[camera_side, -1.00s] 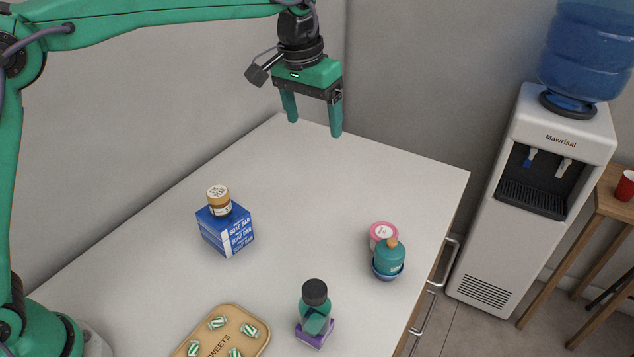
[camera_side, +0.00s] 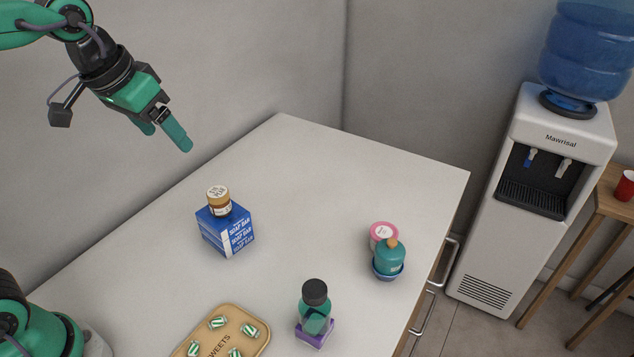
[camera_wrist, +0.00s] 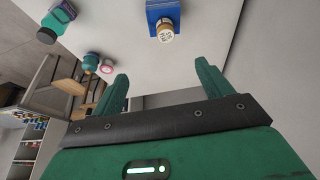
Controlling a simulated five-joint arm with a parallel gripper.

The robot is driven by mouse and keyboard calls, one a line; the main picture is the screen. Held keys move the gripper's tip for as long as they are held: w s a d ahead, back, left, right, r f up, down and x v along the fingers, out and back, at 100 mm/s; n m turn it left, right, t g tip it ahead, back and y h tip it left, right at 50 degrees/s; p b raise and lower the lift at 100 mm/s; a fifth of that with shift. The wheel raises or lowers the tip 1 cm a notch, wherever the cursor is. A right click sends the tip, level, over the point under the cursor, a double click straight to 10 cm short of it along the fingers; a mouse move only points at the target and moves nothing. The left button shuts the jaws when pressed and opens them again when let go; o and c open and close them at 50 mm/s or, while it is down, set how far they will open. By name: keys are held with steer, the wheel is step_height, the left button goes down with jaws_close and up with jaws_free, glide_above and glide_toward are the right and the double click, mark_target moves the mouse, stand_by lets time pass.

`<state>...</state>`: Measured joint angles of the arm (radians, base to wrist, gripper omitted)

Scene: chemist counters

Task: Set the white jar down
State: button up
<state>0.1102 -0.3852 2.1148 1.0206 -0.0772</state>
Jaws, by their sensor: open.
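No plainly white jar stands out. The jar (camera_wrist: 166,30) and box (camera_wrist: 151,8) show at the top of the wrist view. A pink-topped container (camera_side: 382,232) with a pale round label is at the counter's right. My gripper (camera_side: 167,138) is open and empty, above the counter's left rear edge, up and left of the soap box and apart from it. Its spread fingers (camera_wrist: 161,75) show nothing between them in the wrist view.
A teal bottle with an orange stopper (camera_side: 389,258) is in front of the pink-topped container. A black-capped green bottle (camera_side: 315,305) is at a purple box (camera_side: 315,334). A sweets tray (camera_side: 255,338) lies front. The counter's (camera_side: 310,170) back is clear; walls border it.

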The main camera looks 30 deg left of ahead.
steer(key=s+a+f, duration=0.1)
steer(key=s+f, duration=0.1)
steer(key=s, duration=0.2)
steer(key=s+a+f+t, duration=0.1)
steer(key=s+a+f, duration=0.1)
steer(key=s, duration=0.3)
steer(key=shift+a+f, duration=0.25)
steer(key=shift+f, duration=0.55)
steer(key=shift+c, duration=0.5)
